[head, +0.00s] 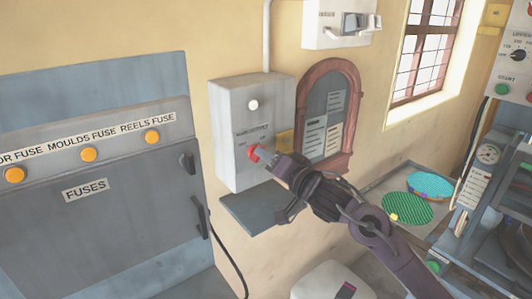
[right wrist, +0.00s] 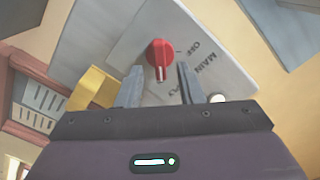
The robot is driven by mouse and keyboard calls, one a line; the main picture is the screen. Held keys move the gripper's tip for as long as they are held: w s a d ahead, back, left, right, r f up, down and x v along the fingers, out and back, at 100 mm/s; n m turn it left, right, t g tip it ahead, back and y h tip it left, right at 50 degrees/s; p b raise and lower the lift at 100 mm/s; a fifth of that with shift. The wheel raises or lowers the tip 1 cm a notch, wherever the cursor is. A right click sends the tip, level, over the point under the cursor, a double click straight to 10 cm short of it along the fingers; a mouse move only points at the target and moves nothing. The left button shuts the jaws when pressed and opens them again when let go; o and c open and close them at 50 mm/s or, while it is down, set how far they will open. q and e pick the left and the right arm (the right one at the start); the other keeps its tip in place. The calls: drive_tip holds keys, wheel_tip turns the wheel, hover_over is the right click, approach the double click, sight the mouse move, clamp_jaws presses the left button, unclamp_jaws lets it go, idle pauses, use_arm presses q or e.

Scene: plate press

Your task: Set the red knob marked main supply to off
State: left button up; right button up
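The red knob (head: 254,153) sits on the front of a grey wall box (head: 226,125), below a round white lamp (head: 253,105). In the right wrist view the knob (right wrist: 160,50) is round with a white pointer line running toward the gripper. A plate with the letters OFF and MAIN lies behind it, partly hidden. My right gripper (head: 270,160) is just in front of the knob, at its right in the head view. In the wrist view its two fingers (right wrist: 160,72) are apart, with the knob centred between and slightly beyond the tips. My left gripper is out of view.
A grey fuse cabinet (head: 100,220) with orange lamps stands left. A small shelf (head: 250,208) juts out below the box. An arched notice board (head: 329,115) hangs right of it. A tray with green and blue discs (head: 408,208) and a machine (head: 490,200) are farther right.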

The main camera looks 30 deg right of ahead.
drive_tip(key=shift+w+a, duration=0.1)
drive_tip(key=shift+w, duration=0.5)
clamp_jaws()
